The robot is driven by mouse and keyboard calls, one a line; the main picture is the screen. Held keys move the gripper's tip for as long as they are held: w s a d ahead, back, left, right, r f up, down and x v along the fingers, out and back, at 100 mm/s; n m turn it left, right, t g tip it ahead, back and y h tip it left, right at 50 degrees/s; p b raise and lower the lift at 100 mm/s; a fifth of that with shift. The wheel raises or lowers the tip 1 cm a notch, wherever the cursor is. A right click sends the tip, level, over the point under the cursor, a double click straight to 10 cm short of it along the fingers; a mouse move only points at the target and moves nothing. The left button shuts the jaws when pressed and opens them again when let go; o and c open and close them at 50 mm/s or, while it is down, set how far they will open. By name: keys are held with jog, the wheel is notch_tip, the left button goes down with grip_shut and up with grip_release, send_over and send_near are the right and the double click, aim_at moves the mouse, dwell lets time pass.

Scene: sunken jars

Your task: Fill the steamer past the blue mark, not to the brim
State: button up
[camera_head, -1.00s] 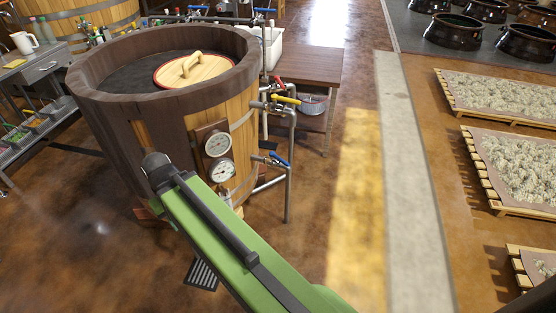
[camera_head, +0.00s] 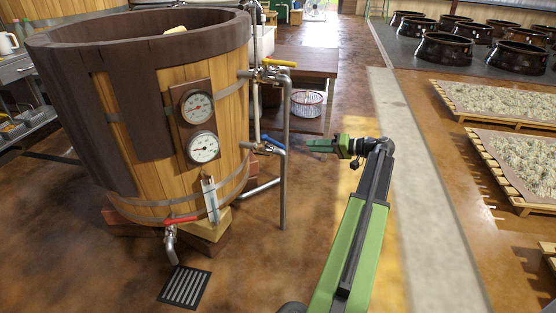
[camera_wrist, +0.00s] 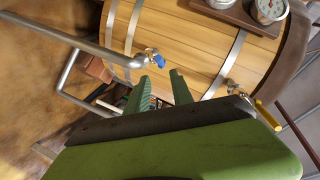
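The steamer (camera_head: 225,130) is a large wooden vat with a dark rim at the left of the head view. Its side also fills the top of the wrist view (camera_wrist: 200,45). A narrow sight gauge (camera_head: 210,200) hangs low on its front; I cannot make out a blue mark or water level. A blue-handled valve (camera_head: 272,144) sits on the pipe at its right and shows beyond my fingertips in the wrist view (camera_wrist: 155,57). My gripper (camera_head: 318,146) is right of this valve, fingers apart and empty, also in the wrist view (camera_wrist: 162,76). The steamer's inside is hidden.
A yellow-handled valve (camera_head: 279,64) is higher on the pipes, and a red-handled tap (camera_head: 180,220) is low over a floor drain (camera_head: 185,287). A vertical pipe (camera_head: 284,190) stands between steamer and gripper. Open floor (camera_head: 260,270) lies in front.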

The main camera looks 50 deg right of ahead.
aim_at(277, 144)
jog(key=b+x, duration=0.1)
jog(key=x, duration=0.4)
jog(key=b+x, duration=0.1)
jog(key=x, duration=0.5)
jog(key=b+x, duration=0.1)
jog(key=x, duration=0.4)
jog(key=shift+w+d+r, duration=0.1)
jog(key=shift+w+d, duration=0.15)
jog(key=shift+w, duration=0.1)
jog(key=shift+c, duration=0.5)
grip_shut()
jog(key=shift+s, duration=0.1)
